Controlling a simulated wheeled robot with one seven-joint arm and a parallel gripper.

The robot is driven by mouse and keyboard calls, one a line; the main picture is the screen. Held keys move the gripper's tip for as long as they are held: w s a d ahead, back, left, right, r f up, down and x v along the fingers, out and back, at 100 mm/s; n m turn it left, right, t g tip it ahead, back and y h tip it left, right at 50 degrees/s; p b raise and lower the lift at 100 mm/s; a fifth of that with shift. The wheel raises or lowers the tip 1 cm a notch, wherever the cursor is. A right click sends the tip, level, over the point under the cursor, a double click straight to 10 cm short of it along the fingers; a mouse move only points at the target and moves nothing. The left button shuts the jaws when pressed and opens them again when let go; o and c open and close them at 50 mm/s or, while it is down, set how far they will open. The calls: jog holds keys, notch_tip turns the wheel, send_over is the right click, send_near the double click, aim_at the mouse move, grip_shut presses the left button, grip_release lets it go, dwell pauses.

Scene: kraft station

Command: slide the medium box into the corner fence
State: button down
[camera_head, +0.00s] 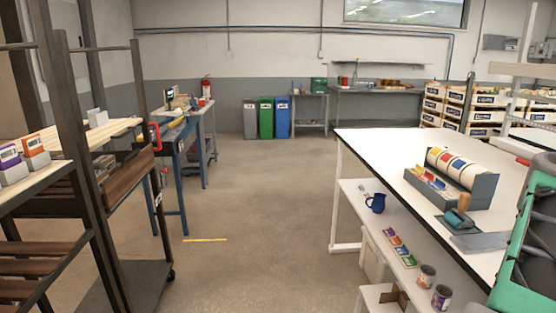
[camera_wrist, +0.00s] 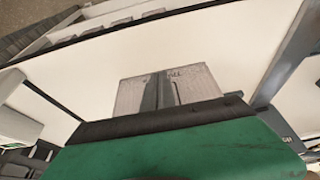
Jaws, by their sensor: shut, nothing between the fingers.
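In the wrist view a greyish box (camera_wrist: 203,83) with a darker band down its middle and small print at its upper edge stands against a pale surface. Its lower part is hidden behind a black bar and a green surface. I cannot tell whether it is the medium box. No medium box shows clearly in the head view, and I cannot make out the corner fence in either view. My gripper's fingers cannot be made out in either view, so their distance from the box does not show.
A white table (camera_head: 385,150) at right bears a grey label-roll holder (camera_head: 481,190) and a flat grey plate (camera_head: 482,243). A green, black-edged object (camera_head: 520,298) fills the lower right. A dark shelf rack (camera_head: 95,160) stands at left.

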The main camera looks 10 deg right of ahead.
jog(key=shift+s+d, duration=0.15)
jog(key=shift+d, duration=0.75)
jog(key=shift+s+d+p, duration=0.15)
jog(key=shift+d+p, duration=0.15)
jog(key=shift+d, duration=0.45)
jog(key=shift+w+a, duration=0.2)
jog(key=shift+a, duration=0.8)
jog(key=d+p+v, duration=0.1)
jog(key=p+v, duration=0.9)
jog(key=shift+d+r, duration=0.2)
jog(key=shift+r, duration=0.1)
jog(key=shift+s, duration=0.1)
